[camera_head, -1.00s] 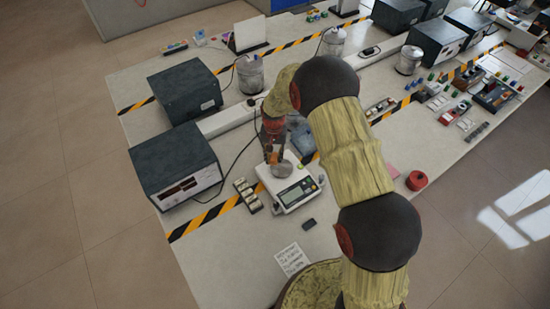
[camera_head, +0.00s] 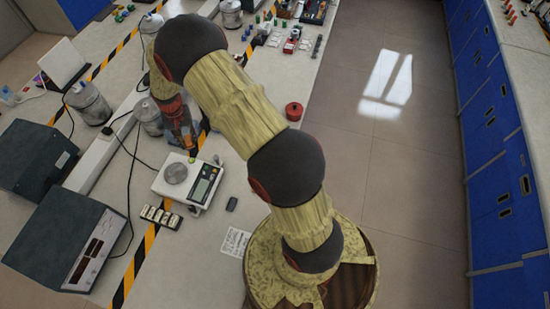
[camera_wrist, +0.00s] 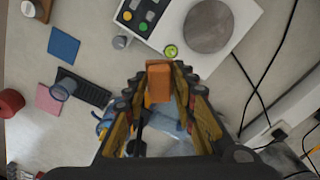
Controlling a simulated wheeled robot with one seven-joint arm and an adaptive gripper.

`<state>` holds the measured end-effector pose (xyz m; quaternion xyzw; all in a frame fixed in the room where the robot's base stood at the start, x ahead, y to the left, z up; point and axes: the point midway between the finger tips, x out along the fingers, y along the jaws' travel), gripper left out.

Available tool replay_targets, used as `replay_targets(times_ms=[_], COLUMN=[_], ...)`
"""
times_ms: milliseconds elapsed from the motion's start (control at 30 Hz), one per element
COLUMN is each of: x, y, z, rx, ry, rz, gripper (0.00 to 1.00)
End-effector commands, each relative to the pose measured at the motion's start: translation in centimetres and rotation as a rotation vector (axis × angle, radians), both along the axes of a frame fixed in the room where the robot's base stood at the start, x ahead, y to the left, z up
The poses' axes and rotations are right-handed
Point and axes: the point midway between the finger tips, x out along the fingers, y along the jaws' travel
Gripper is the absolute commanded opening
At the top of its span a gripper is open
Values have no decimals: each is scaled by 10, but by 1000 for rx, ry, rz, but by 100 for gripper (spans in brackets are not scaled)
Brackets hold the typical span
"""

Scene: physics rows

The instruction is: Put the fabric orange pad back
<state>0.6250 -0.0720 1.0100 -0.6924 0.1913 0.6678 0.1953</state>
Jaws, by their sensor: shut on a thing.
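My gripper (camera_wrist: 160,92) is shut on the orange pad (camera_wrist: 159,82) in the wrist view, with the pad between its fingertips. In the head view my gripper (camera_head: 188,143) is just behind the white scale (camera_head: 190,190). The scale's round grey plate (camera_head: 174,173) is bare; it also shows in the wrist view (camera_wrist: 208,26). A blue pad (camera_wrist: 63,45) and a pink pad (camera_wrist: 48,98) lie flat on the table to the left in the wrist view.
A red round pot (camera_head: 294,111) stands near the table's right edge. Dark instrument boxes (camera_head: 70,240) and jars (camera_head: 88,103) stand to the left, with loose black cables.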

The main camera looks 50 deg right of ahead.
Motion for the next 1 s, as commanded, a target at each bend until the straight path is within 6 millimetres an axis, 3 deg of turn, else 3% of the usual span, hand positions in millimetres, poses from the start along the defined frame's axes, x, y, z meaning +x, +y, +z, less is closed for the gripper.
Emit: replay_targets(times_ms=[100,300,600,833,1000], x=[-23,-74,-176,-269,-327], y=[-48,-116,-188,-208,-192], z=[2,2,-5,-19,-32], rx=[1,2,5,12,20], ry=[3,11,23,36,49], rz=[-87,-212,-358,-424,-401], gripper=[0,0,0,0,0])
